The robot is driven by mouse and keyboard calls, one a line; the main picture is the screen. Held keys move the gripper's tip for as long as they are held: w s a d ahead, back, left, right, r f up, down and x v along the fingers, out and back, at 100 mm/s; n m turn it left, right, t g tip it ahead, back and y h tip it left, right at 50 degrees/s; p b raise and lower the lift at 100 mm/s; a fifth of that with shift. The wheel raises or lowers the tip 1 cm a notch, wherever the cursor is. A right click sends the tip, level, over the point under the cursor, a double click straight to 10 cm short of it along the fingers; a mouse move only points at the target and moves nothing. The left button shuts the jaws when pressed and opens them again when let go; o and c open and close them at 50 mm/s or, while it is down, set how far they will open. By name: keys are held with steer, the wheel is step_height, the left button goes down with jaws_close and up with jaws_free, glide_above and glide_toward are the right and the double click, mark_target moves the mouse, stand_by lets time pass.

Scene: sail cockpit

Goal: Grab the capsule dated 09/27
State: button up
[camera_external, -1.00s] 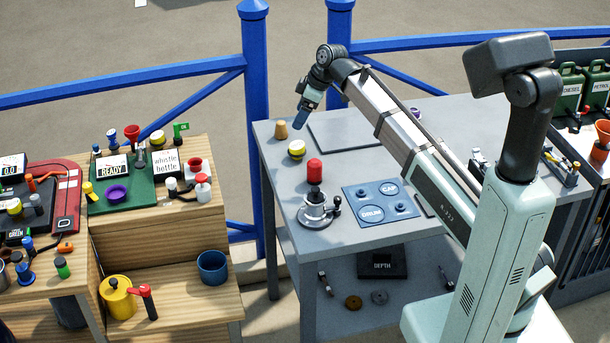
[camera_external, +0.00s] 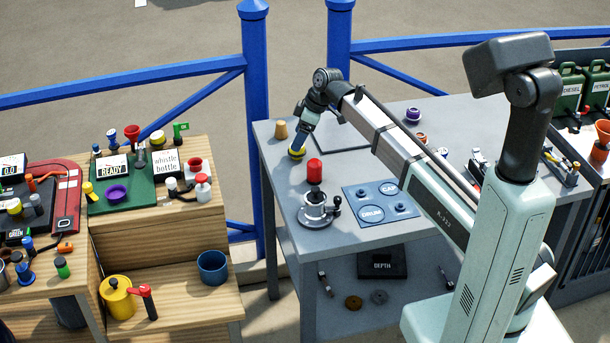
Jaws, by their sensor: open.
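No date is readable on anything in this view, so I cannot tell which thing is the capsule dated 09/27. My gripper (camera_external: 298,147) points down at the left side of the grey table, right at a small round yellow-and-white piece (camera_external: 296,154). The fingers partly cover that piece, and I cannot tell whether they touch it. My gripper is open.
A tan peg (camera_external: 281,130) stands just left of my gripper. A dark flat plate (camera_external: 340,131) lies behind it. A blue panel (camera_external: 381,202) marked CAP and DRUM lies to the right. A purple ring-like piece (camera_external: 413,115) sits at the far right.

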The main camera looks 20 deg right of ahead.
steer(key=shift+d+f+x, duration=0.1)
steer(key=shift+d+x, duration=0.1)
steer(key=shift+x, duration=0.65)
steer(key=shift+d+f+x, duration=0.1)
steer(key=shift+d+x, duration=0.1)
steer(key=shift+x, duration=0.65)
steer(key=shift+d+f+x, duration=0.1)
steer(key=shift+d+x, duration=0.05)
steer(key=shift+x, duration=0.7)
steer(key=shift+s, duration=0.15)
steer(key=c, duration=1)
